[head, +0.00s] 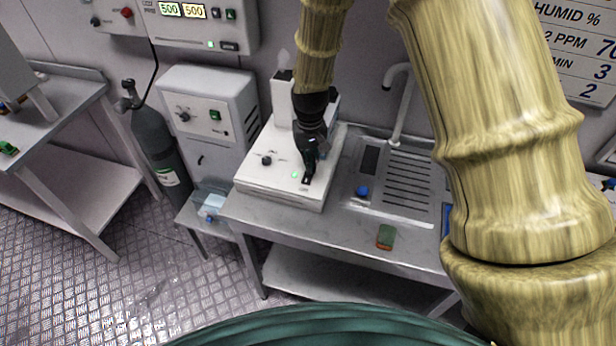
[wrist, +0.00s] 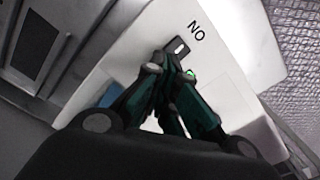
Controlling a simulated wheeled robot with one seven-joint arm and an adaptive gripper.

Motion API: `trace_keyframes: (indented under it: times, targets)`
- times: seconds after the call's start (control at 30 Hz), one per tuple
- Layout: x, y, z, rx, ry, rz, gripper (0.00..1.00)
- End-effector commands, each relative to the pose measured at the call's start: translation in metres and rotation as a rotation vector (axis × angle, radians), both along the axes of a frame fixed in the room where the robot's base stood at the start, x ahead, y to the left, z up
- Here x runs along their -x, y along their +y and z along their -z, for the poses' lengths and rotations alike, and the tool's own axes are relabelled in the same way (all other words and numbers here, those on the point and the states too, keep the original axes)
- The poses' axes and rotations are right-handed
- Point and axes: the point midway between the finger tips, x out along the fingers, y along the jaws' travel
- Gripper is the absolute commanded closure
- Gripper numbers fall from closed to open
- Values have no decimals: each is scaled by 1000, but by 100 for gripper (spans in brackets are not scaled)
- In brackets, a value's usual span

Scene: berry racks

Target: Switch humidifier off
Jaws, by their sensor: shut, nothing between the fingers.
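The humidifier (head: 280,190) is a white box on the steel bench, with a black knob and a small lit green lamp (head: 295,175) on its sloped front. Faint mist shows above its top at the back. My gripper (head: 309,172) is shut and empty, pointing down at the right part of this front panel.
A steel sink (head: 400,190) with a tap is right of the humidifier, with a blue knob (head: 362,191) and a green-brown block (head: 385,237) near it. A grey cabinet (head: 212,110) and a dark gas cylinder (head: 158,145) stand left. Floor is clear at lower left.

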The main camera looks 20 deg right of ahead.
Motion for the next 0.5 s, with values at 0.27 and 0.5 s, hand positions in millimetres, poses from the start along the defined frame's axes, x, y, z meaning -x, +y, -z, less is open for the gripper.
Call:
trace_keyframes:
  times: [0.27, 0.5]
  targets:
    - [0, 0, 4, 0, 0, 0, 100]
    - [0, 0, 6, 0, 0, 0, 100]
